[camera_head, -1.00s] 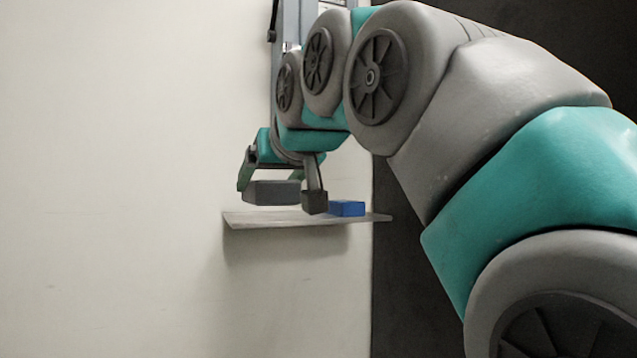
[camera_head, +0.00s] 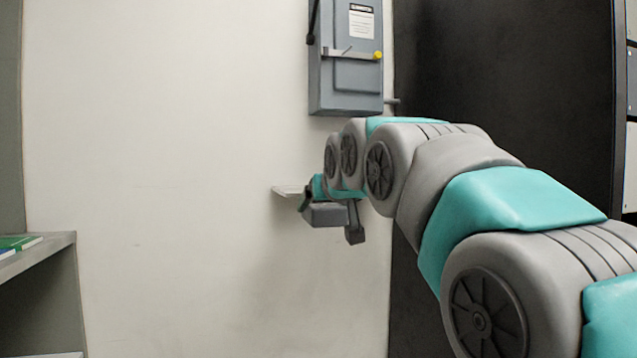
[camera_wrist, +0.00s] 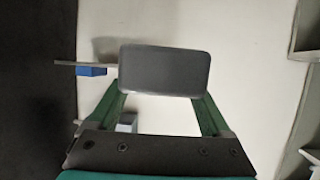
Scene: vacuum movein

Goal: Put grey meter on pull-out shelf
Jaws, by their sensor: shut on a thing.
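My gripper (camera_head: 331,218) is shut on the grey meter (camera_head: 323,216), a dark grey block held level between its fingers. In the wrist view the meter (camera_wrist: 165,72) spans the gap at the fingertips (camera_wrist: 163,92). The thin pale shelf (camera_head: 287,191) sticks out from the wall behind the gripper, partly hidden by it. The meter hangs in the air in front of the shelf.
A grey switch box (camera_head: 345,85) with a yellow-ended lever is on the wall above my gripper. A dark panel (camera_head: 500,70) stands right of the wall. A grey shelf unit (camera_head: 45,262) with books is at the left. The wall between is bare.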

